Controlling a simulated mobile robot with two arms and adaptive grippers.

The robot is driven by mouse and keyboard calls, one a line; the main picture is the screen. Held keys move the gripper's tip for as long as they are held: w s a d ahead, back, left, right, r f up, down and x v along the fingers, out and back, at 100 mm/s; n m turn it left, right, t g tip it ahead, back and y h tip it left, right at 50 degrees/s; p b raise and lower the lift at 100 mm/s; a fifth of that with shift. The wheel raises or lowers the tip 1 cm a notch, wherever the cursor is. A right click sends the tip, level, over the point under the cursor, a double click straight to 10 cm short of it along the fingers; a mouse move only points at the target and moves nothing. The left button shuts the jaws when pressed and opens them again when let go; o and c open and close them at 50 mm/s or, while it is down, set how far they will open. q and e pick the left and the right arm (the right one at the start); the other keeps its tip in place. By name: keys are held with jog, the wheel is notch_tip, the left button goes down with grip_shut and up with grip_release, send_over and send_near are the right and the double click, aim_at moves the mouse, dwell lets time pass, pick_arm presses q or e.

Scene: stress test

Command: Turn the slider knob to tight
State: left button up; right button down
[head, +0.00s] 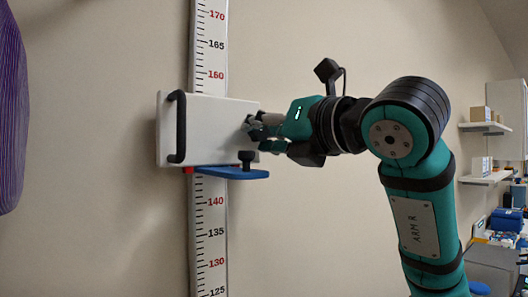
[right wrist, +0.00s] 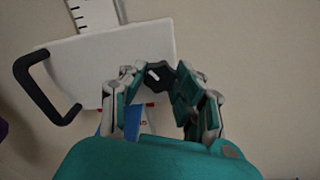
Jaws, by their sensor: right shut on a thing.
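A white slider block (head: 210,130) sits across a vertical height scale (head: 209,50) on the wall. It has a black handle (head: 177,127) on its left side. My right gripper (head: 256,128) is at the right end of the block, its fingers closed around a knob. In the right wrist view, the dark knob (right wrist: 157,76) shows a short white mark and lies between the fingertips of the right gripper (right wrist: 155,82). In the head view the fingers mostly hide the knob. My left gripper is not in view.
Shelves (head: 485,128) with boxes stand far right. A purple striped thing (head: 10,110) hangs at the left edge. The wall around is bare.

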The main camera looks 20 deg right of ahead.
jog(key=m+b, duration=0.2)
jog(key=m, duration=0.1)
jog(key=shift+f+m+b, duration=0.1)
jog(key=shift+m+b, duration=0.2)
jog(key=shift+b, duration=0.05)
jog(key=shift+m+b, duration=1)
jog(key=shift+m, duration=0.6)
jog(key=shift+r, duration=0.2)
jog(key=c, duration=1)
grip_release()
jog(key=shift+o, duration=0.2)
jog(key=shift+s, duration=0.1)
jog(key=v, duration=1.2)
